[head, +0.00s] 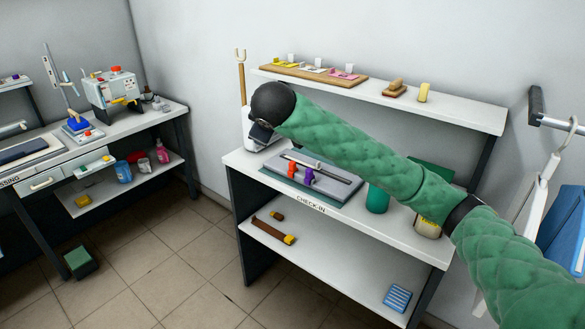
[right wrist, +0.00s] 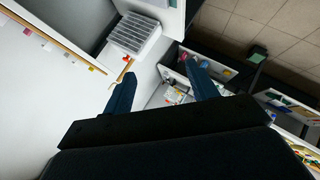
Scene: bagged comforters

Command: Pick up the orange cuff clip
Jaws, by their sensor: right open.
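The orange clip (head: 292,169) stands on a grey tray (head: 336,192) on the check-in bench, left of a purple clip (head: 308,176). My right arm crosses the head view from the right, and its gripper (head: 261,134) is up and to the left of the orange clip, apart from it. In the right wrist view the right gripper (right wrist: 160,68) is open, with nothing between its fingers. I cannot make out the orange clip for sure in that view. The left gripper is not in view.
The check-in bench (head: 400,232) also holds a green container (head: 377,198) and a yellow-labelled can (head: 428,227), partly behind my arm. A raised shelf (head: 455,112) runs along the back. A second bench with a machine (head: 113,91) stands at left; tiled floor lies between.

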